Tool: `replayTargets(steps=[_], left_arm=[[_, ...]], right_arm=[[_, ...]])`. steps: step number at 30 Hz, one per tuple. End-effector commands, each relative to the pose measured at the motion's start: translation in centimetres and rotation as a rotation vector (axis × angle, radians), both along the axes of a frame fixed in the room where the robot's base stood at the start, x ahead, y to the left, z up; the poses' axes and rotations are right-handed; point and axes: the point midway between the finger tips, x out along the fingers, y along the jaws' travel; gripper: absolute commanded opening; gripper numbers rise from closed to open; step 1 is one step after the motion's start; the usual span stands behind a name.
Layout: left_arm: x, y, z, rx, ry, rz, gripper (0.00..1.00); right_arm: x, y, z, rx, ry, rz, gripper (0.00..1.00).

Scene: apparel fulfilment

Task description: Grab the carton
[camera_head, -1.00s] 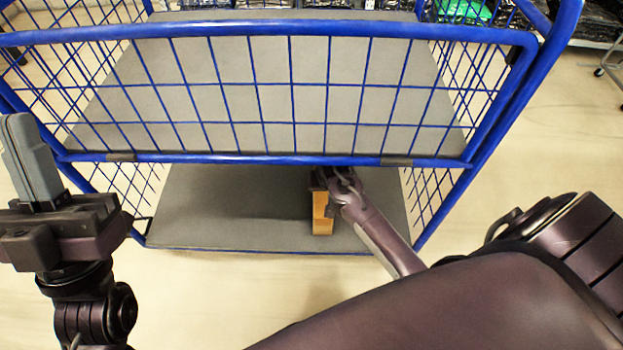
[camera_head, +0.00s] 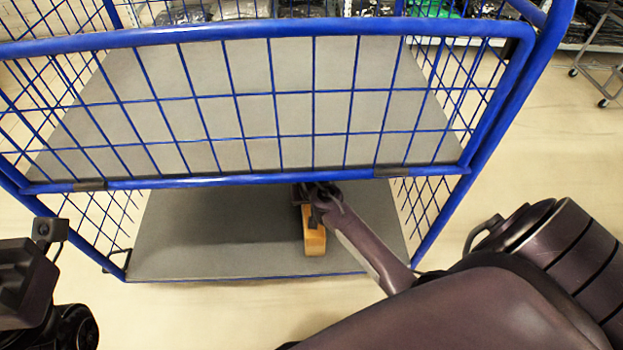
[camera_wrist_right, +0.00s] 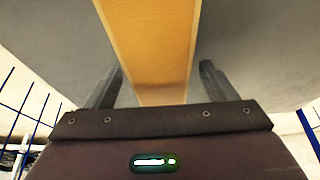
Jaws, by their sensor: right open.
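The carton (camera_head: 315,242) is a narrow orange-brown box on the grey lower deck (camera_head: 200,230) of the blue cart, near the front edge. My right gripper (camera_head: 309,208) reaches down to its upper end. In the right wrist view the carton (camera_wrist_right: 150,45) runs between the two open fingers of my right gripper (camera_wrist_right: 158,85), with a small gap visible on each side. The carton's far end is out of that view. My left gripper's dark body (camera_head: 22,285) is cut off at the left edge, and its fingers are not visible.
The blue wire cart has a front mesh panel with a lower rail (camera_head: 240,180) just above my right gripper. A grey upper shelf (camera_head: 260,105) lies behind the mesh. The lower deck left of the carton is clear. Shelving with dark packages (camera_head: 230,10) stands behind.

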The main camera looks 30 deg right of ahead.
Motion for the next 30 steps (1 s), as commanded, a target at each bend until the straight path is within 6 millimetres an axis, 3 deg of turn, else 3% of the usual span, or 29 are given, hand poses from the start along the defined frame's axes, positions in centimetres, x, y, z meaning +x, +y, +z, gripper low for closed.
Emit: replayTargets(steps=[3,11,26,30], left_arm=[[-0.07,-0.01,-0.52,0.000,-0.013,0.001,0.00],[-0.08,-0.03,-0.31,0.001,-0.016,0.001,0.00],[-0.06,-0.03,-0.33,0.001,-0.014,0.001,0.00],[-0.05,-0.03,-0.32,0.001,-0.013,0.001,0.00]], right_arm=[[0.43,-0.25,-1.28,0.001,-0.002,-0.001,0.78],[0.46,-0.28,-1.28,0.001,0.000,0.000,0.78],[0.42,-0.26,-1.29,0.001,0.000,0.000,0.14],[0.55,-0.29,-1.14,0.000,-0.004,0.000,0.11]])
